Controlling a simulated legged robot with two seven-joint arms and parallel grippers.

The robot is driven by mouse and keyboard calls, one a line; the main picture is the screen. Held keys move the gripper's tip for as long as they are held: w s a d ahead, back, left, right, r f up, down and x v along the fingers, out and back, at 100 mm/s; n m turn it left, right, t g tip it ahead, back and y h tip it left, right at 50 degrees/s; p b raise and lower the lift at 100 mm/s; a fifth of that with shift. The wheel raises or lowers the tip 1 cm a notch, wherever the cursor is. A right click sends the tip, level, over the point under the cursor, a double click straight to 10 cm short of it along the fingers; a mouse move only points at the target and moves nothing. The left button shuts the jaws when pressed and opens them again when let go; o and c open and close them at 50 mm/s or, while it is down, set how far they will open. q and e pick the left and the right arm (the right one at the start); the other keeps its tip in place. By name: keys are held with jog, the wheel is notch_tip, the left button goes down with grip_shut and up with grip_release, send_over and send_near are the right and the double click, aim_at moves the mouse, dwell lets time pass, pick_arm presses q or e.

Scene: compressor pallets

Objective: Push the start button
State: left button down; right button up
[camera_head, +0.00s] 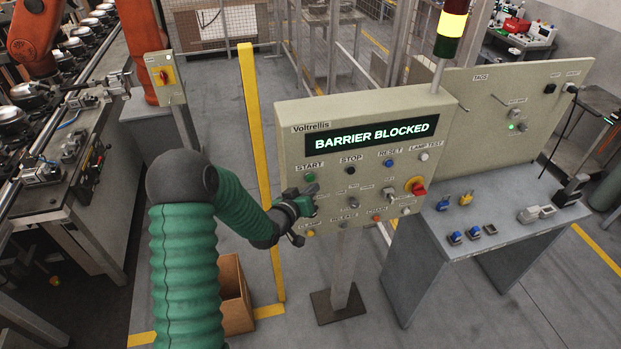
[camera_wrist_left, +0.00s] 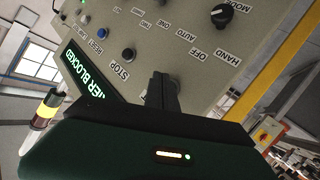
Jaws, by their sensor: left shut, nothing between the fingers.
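The control panel (camera_head: 345,115) stands on a post, and its display (camera_head: 370,135) reads "BARRIER BLOCKED". The green start button (camera_head: 310,178) sits under the START label at the panel's left. My left gripper (camera_head: 310,201) is shut and empty in front of the panel's left part, just below the start button in the head view. Whether it touches the panel cannot be told. In the left wrist view the dark fingers (camera_wrist_left: 162,92) point at the panel face next to the STOP label; the start button does not show there. My right gripper is not in view.
The stop button (camera_head: 350,170), reset button (camera_head: 389,163) and red emergency knob (camera_head: 416,187) share the panel. A yellow post (camera_head: 262,170) stands close left of it. A grey table (camera_head: 450,235) with small parts is at right. A cardboard box (camera_head: 235,295) lies below.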

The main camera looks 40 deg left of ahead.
pick_arm(q)
jog(key=s+d, duration=0.4)
jog(key=shift+d+b, duration=0.3)
jog(key=shift+d, duration=0.05)
dwell(0.8)
